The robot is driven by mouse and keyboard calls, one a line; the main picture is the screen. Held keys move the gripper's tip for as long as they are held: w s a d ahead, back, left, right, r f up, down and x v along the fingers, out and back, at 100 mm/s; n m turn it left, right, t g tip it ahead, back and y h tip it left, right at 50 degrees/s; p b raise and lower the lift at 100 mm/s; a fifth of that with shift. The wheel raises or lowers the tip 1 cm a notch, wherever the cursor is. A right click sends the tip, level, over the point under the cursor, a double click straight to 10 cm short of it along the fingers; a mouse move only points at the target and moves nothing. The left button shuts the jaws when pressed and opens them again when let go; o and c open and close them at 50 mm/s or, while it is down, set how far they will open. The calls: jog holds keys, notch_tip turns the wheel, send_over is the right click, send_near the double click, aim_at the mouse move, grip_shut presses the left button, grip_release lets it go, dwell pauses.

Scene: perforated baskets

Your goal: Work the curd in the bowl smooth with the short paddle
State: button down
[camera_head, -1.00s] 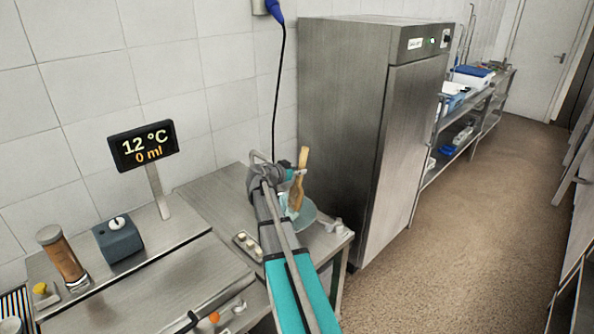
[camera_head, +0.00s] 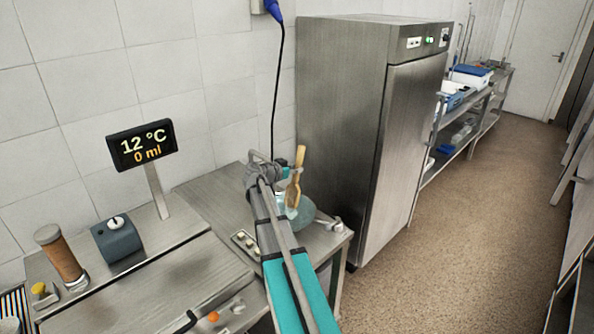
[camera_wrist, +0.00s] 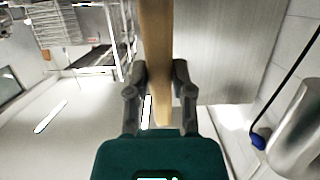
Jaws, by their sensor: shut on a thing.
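The short wooden paddle (camera_head: 295,180) stands roughly upright above the bowl in the head view. In the wrist view the paddle (camera_wrist: 156,45) runs up out of the picture between the dark fingers. My gripper (camera_wrist: 160,85) is shut on it; in the head view my gripper (camera_head: 287,174) sits at the paddle's middle. The pale blue-green bowl (camera_head: 306,219) is on the steel table behind my arm, which hides part of it. The curd cannot be made out clearly, and I cannot tell whether the paddle's lower end touches anything.
A tall steel cabinet (camera_head: 345,120) stands right of the table (camera_head: 205,197). A small tray (camera_head: 244,243) lies left of my arm. The floor (camera_head: 455,230) at right is clear.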

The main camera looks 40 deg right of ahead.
jog(key=shift+w, duration=0.35)
jog(key=shift+s, duration=0.2)
jog(key=shift+s+r, duration=0.1)
jog(key=shift+s, duration=0.7)
jog(key=shift+w, duration=0.25)
dwell(0.5)
jog(key=shift+w, duration=0.55)
dwell(0.5)
jog(key=shift+s, duration=0.7)
jog(key=shift+w, duration=0.2)
